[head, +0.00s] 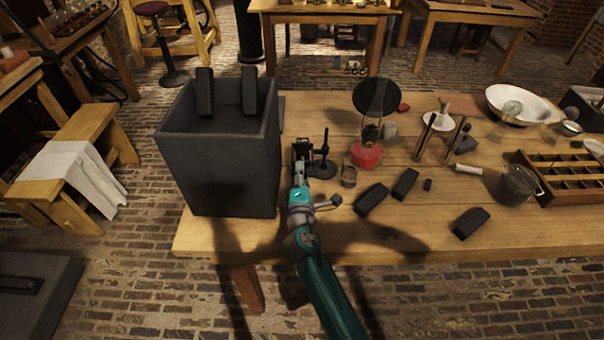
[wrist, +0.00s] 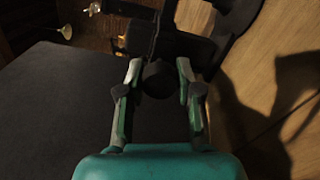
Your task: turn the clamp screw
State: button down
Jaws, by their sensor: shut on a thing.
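My gripper (head: 301,170) is at the right side of the big dark box, low over the table. In the wrist view, my gripper (wrist: 158,76) has its two fingers on either side of a dark round knob, which I take for the clamp screw (wrist: 158,82). It is shut on that knob. A dark block-like part lies just beyond the fingertips in the wrist view. In the head view a dark clamp body (head: 301,147) shows just past the gripper; the screw itself is hidden there. The knob's turn angle cannot be read.
The dark box (head: 216,170) stands close on the left, with two dark plates on its rim. A thin black stand (head: 323,165) is close on the right. A red lamp (head: 367,154), a glass (head: 349,176) and dark blocks (head: 371,199) lie farther right. The table's front edge is bare.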

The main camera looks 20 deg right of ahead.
jog(key=m, duration=0.5)
jog(key=shift+m, duration=2.6)
jog(key=c, duration=0.7)
grip_release()
jog(key=shift+c, duration=0.2)
jog(key=v, duration=1.2)
jog(key=shift+r, duration=0.1)
